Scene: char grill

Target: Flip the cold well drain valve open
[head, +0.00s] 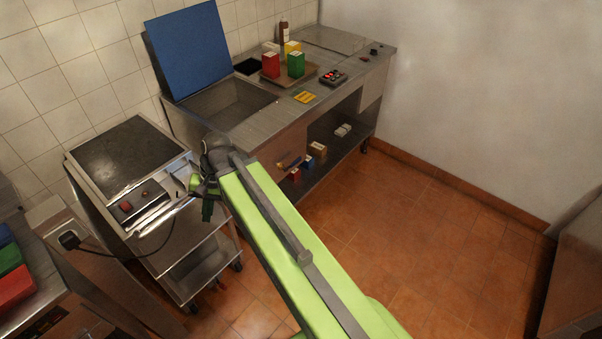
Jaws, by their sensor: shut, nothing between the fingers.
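The cold well (228,108) is an open steel basin in the counter at the upper middle, with a blue lid (188,48) raised behind it. A small orange-brown piece (287,163) shows low on the counter's front, near the lower shelf. It may be the drain valve handle, but it is too small to tell, and so is its position. My gripper (207,212) is shut and empty at the end of my green arm. In the picture it is left of and below that piece, between the griddle cart and the counter. The arm hides part of the counter's lower front.
A griddle cart (128,158) with a cable stands close left of my gripper. The counter holds several colored cartons, a bottle (283,34) and a keypad (333,77). Small boxes sit on its lower shelf (325,168). The tiled floor (400,220) at right is clear.

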